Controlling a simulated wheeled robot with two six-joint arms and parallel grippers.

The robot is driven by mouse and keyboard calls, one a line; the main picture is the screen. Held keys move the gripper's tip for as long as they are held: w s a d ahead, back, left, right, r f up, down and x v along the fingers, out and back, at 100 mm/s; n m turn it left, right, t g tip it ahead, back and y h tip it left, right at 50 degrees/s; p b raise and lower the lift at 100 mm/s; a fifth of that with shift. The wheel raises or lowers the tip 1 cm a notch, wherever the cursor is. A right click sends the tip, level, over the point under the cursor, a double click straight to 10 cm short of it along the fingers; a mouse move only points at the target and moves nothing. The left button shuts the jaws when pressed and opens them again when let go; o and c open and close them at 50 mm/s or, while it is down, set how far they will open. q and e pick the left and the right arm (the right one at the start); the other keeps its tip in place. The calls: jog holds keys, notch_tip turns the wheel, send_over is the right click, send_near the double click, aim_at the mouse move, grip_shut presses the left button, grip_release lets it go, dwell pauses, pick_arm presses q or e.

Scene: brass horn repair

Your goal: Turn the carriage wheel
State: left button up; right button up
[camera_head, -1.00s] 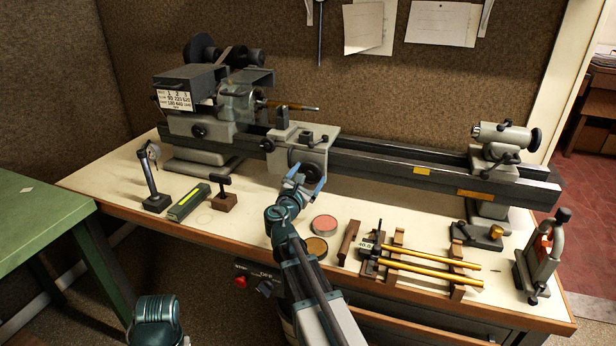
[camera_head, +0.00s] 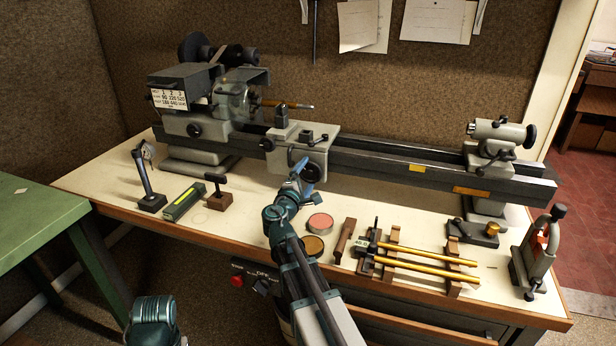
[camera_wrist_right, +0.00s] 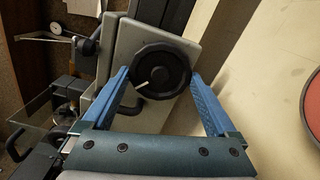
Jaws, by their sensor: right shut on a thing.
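The carriage wheel (camera_wrist_right: 160,75) is a round black handwheel with a white index mark, on the grey front of the lathe carriage (camera_head: 318,146). In the right wrist view my right gripper (camera_wrist_right: 160,78) has its two blue fingers on opposite sides of the rim, shut on it. In the head view the right gripper (camera_head: 307,171) reaches up to the carriage front and hides much of the wheel. The white mark points to the lower left in the wrist view. My left gripper is out of view; only a piece of the left arm shows at the bottom left.
The dark lathe bed (camera_head: 400,170) runs right to the tailstock (camera_head: 497,138). A pink-topped round tin (camera_head: 321,222) and an amber one (camera_head: 312,246) stand close to my right forearm. Brass rods (camera_head: 430,253) lie on a wooden rack to the right.

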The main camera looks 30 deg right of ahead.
jog(key=m, duration=0.1)
jog(key=w+m, duration=0.1)
jog(key=shift+a+m, duration=0.3)
jog(key=shift+a, duration=0.1)
jog(key=shift+s+a+m, duration=0.1)
jog(key=shift+s+m, duration=0.05)
jog(key=shift+m, duration=0.55)
jog(key=shift+c, duration=0.4)
jog(key=shift+o, duration=0.3)
jog(key=shift+s+d, duration=0.2)
jog(key=shift+s, duration=0.2)
jog(key=o, duration=1)
jog(key=shift+s, duration=0.1)
